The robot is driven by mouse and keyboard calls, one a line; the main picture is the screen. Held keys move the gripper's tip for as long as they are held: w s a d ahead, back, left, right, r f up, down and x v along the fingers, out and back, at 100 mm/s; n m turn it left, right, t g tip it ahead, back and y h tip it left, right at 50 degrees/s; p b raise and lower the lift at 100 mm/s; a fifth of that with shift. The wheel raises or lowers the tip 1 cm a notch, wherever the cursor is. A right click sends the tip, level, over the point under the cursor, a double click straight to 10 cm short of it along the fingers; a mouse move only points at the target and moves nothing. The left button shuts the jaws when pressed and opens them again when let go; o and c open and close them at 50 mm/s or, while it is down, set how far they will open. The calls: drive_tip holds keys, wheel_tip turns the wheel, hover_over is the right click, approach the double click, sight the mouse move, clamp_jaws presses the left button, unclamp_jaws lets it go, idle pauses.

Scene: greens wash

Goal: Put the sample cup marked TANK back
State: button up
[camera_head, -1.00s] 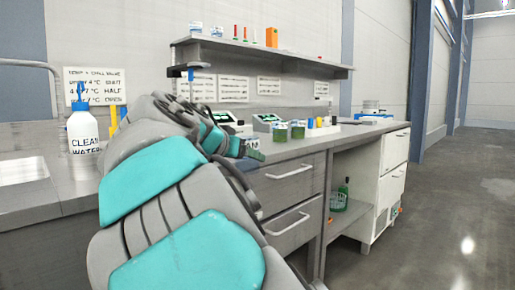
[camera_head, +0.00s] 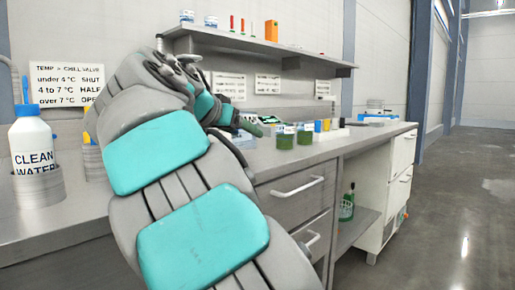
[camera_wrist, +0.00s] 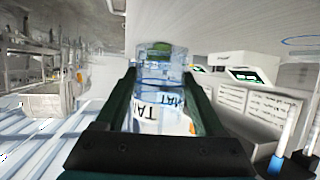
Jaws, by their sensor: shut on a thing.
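My gripper (camera_wrist: 165,105) is shut on a clear, bluish sample cup (camera_wrist: 162,72) in the wrist view. The cup's white label shows parts of dark letters, including "TA", and something green shows at its far end. In the head view, my gripper (camera_head: 248,126) shows beyond my arm, above the steel bench (camera_head: 265,160); the cup cannot be made out there. Two green-filled cups (camera_head: 285,138) stand on the bench to the right of my gripper.
A white bottle marked CLEAN WATER (camera_head: 32,150) stands at the left on the bench. A wall shelf (camera_head: 250,45) hangs above the bench. Yellow and blue items (camera_head: 322,126) and a white block stand right of the green cups. Floor at the right is clear.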

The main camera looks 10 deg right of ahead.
drive_tip(key=p, duration=0.2)
hover_over(258, 156)
drive_tip(key=s, duration=0.1)
drive_tip(key=shift+s+a+f, duration=0.15)
drive_tip(key=shift+a+f, duration=0.15)
drive_tip(key=shift+f, duration=0.2)
drive_tip(key=shift+x, duration=0.75)
drive_tip(key=shift+f, duration=0.25)
drive_tip(key=shift+a+f, duration=0.1)
drive_tip(key=shift+f, duration=1.3)
drive_tip(key=shift+f+b, duration=0.15)
drive_tip(key=shift+b, duration=0.25)
drive_tip(key=o, duration=1.4)
drive_tip(key=shift+r, duration=0.25)
drive_tip(key=v, duration=1.2)
